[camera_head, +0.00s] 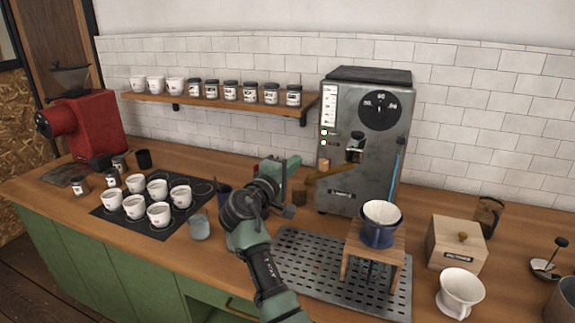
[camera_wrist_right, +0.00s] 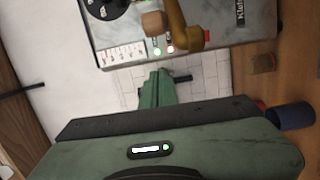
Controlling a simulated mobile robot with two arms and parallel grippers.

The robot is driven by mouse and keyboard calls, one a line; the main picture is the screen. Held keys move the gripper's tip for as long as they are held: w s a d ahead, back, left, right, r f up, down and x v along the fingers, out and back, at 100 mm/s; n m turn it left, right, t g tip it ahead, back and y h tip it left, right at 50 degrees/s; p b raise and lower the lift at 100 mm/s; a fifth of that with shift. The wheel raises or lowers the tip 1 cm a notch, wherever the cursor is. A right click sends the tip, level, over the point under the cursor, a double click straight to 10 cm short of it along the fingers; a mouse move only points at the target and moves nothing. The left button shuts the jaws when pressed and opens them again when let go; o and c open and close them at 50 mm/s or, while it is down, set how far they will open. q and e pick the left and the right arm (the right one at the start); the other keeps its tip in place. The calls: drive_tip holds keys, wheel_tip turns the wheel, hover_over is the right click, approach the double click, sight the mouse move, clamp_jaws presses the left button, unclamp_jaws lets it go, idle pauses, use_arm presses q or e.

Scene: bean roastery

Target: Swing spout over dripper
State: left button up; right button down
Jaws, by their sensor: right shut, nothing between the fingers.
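The brass spout (camera_head: 327,174) sticks out to the left from the front of the grey water machine (camera_head: 365,140), with a wooden knob (camera_head: 323,163) near its outer end. Both the spout (camera_wrist_right: 192,30) and the knob (camera_wrist_right: 154,23) show in the right wrist view. The dripper (camera_head: 381,213), white inside a dark blue holder, sits on a wooden stand (camera_head: 388,247) in front of the machine, to the right of the spout's end. My right gripper (camera_head: 291,166) is shut and empty, left of the knob and apart from it in the head view. My left gripper is out of view.
A perforated drip tray (camera_head: 310,262) lies under the stand. White cups (camera_head: 158,189) stand on a dark mat left of my right arm, with a grey cup (camera_head: 200,228) close by. A wooden box (camera_head: 455,243) and a white dripper (camera_head: 460,291) stand at right.

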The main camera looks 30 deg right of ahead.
drive_tip(key=d+p, duration=0.1)
drive_tip(key=s+d+p, duration=0.1)
drive_tip(key=d+p, duration=0.1)
drive_tip(key=d, duration=0.1)
drive_tip(key=shift+s+f, duration=0.1)
drive_tip(key=shift+s, duration=0.3)
drive_tip(key=shift+w, duration=0.1)
